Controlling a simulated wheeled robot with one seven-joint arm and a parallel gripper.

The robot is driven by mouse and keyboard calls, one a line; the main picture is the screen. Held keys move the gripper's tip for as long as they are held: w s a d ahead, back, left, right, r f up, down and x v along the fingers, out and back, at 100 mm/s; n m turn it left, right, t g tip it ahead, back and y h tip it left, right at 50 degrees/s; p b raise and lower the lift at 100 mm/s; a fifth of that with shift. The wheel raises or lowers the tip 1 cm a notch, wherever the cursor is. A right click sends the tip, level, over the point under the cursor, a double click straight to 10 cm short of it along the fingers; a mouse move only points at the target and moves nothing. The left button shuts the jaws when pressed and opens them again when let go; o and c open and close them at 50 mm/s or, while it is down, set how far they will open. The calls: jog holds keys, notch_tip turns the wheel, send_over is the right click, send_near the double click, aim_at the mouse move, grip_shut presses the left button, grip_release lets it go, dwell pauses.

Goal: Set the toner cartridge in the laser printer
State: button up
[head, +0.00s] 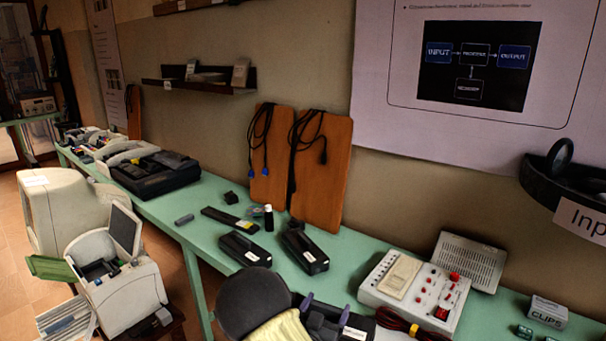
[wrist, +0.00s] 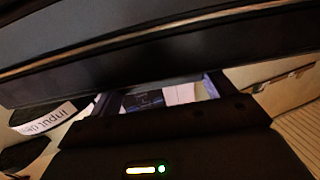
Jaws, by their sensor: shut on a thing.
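The laser printer (head: 122,283) is the pale boxy machine at lower left in the head view, its lid (head: 125,229) raised and a dark bay open on top. My gripper (head: 325,307) is at the bottom centre, over the front of the green table, far to the right of the printer. It is shut on a long black body with a white label, which looks like the toner cartridge (head: 328,326); my arm partly hides it. In the wrist view the black cartridge (wrist: 160,60) spans the top of the picture, across my gripper (wrist: 160,90).
A control box (head: 414,290) stands to the right. A beige monitor (head: 62,205) stands behind the printer.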

aim_at(360, 314)
jog(key=d+y, duration=0.1)
jog(key=w+d+n+y, duration=0.1)
jog(key=d, duration=0.1)
jog(key=d+n+t+y, duration=0.1)
jog(key=d, duration=0.1)
jog(key=shift+w+f, duration=0.2)
jog(key=shift+w, duration=0.1)
jog(key=d+y, duration=0.1)
jog(key=d+f+n+y, duration=0.1)
jog(key=d+n+y, duration=0.1)
jog(key=shift+s+d+f+t+y, duration=0.3)
jog(key=shift+s+d+f, duration=0.1)
jog(key=shift+s+d+f+n+y, duration=0.25)
jog(key=shift+s+n+y, duration=0.1)
jog(key=shift+n+y, duration=0.15)
jog(key=shift+a, duration=0.1)
